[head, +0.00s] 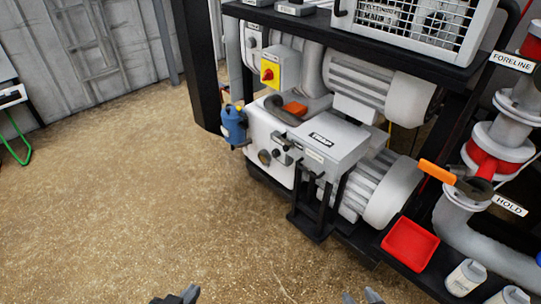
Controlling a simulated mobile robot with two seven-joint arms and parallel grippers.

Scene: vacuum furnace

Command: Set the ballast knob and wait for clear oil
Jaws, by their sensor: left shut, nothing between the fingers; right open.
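The pale grey pump (268,130) stands low on the black frame at the picture's centre. Its front face carries a round dark fitting with a pale rim (264,157), and small dark knobs (281,149) beside it. I cannot tell which of these is the ballast knob or an oil sight glass, and the oil's clarity is too small to see. My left gripper (188,294) is at the bottom edge, shut and empty, mostly cut off. My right gripper (361,297) is at the bottom edge further right, open and empty. Both are well apart from the pump.
A labelled grey box (325,138) on a black stand juts out before the pump. A blue container (233,124) hangs at its left. A red tray (410,245), an orange-handled valve (437,171) and white canisters (465,278) are at the right. The brown floor (130,190) is clear at left.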

